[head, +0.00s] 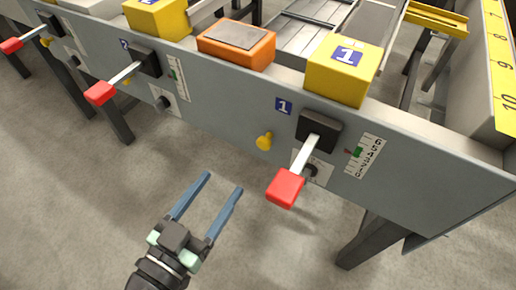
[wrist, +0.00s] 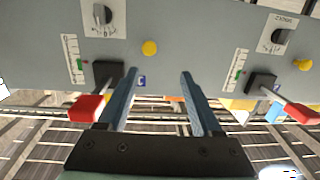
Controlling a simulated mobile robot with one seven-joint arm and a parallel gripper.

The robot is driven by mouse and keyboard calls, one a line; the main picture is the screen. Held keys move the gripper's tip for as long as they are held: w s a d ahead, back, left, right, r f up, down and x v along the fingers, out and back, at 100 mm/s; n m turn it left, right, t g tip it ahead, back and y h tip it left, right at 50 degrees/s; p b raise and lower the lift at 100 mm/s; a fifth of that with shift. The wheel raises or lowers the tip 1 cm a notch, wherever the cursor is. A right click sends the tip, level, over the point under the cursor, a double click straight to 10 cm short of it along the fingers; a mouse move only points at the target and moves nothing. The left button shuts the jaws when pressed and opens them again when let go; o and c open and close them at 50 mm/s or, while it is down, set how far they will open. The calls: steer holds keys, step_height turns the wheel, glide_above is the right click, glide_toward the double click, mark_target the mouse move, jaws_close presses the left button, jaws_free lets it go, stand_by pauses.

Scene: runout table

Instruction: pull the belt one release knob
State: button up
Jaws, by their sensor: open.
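The belt one release knob is a small yellow knob (head: 264,141) on the grey front panel, left of the belt one lever and below the blue "1" label (head: 283,106). In the wrist view, which looks turned over, the knob (wrist: 150,48) shows just beyond the fingertips and between their lines. My gripper (head: 224,180) is open and empty, its two blue fingers pointing toward the panel. In the head view it is below and left of the knob, apart from it. The knob is unobstructed in both views.
The belt one lever with a red handle (head: 286,188) sticks out right of the knob. A second red-handled lever (head: 100,92) is to the left. Yellow block "1" (head: 343,69) and an orange box (head: 236,44) sit on the top edge. Floor before the panel is clear.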

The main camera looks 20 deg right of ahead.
mark_target(262, 145)
steer(key=shift+m+h, duration=0.3)
steer(key=shift+h, duration=0.3)
steer(key=b+x, duration=0.1)
steer(key=x, duration=0.2)
steer(key=s+x, duration=0.1)
steer(key=x, duration=0.3)
steer(key=d+f+b+x, duration=0.1)
steer(key=x, duration=0.3)
steer(key=shift+d+b, duration=0.2)
steer(key=shift+b, duration=0.1)
jaws_close()
